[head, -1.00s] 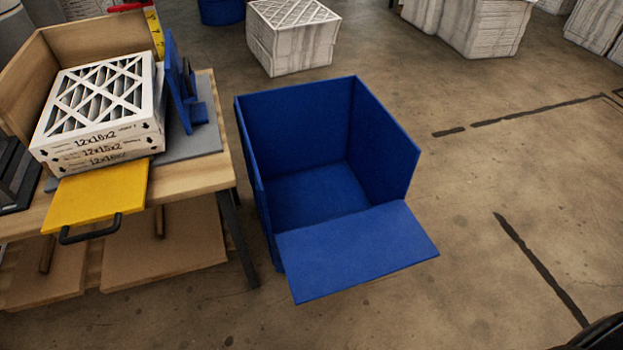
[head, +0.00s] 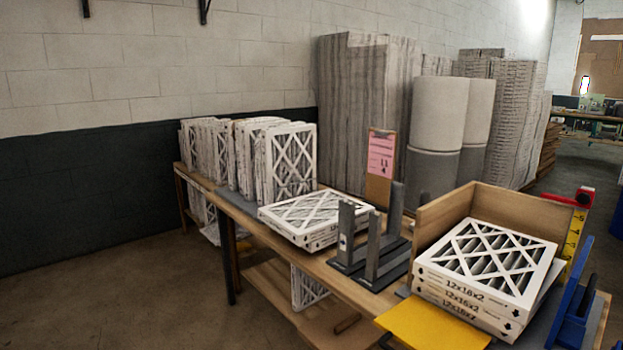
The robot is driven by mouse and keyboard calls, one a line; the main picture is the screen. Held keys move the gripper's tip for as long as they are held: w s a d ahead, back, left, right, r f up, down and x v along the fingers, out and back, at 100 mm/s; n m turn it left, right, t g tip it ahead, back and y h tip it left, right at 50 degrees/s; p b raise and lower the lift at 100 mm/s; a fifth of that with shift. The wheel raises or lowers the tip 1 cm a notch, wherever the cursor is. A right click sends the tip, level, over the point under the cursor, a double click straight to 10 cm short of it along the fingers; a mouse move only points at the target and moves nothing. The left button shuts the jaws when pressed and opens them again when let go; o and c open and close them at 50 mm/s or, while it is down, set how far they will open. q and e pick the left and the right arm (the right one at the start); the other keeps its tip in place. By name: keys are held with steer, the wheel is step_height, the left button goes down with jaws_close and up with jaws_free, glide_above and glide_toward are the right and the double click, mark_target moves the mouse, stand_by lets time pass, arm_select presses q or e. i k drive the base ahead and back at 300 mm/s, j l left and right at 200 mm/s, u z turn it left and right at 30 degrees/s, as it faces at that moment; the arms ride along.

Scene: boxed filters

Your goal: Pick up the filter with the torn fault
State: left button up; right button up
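White pleated filters with lattice faces are on the wooden workbench. A stack of filters (head: 487,266), printed 12x16x2, lies on the right part of the bench in front of a wooden backboard. Another short stack of filters (head: 315,215) lies flat at the middle. A row of upright filters (head: 289,165) stands at the far left end. I cannot tell a torn fault on any of them at this size. Neither of my grippers is in view.
The workbench (head: 262,214) runs from far left to near right. A dark grey stand (head: 368,250) and a pink-sheeted clipboard (head: 380,165) stand between stacks. A yellow panel (head: 432,326) and blue bracket (head: 572,310) flank the right stack. Floor at left is clear.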

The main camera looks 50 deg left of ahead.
mark_target(298, 143)
steer(key=u, duration=1.8)
steer(key=i+j+z, duration=0.1)
steer(key=z, duration=0.4)
steer(key=i+j+z, duration=0.2)
steer(key=z, duration=0.3)
steer(key=i, duration=0.05)
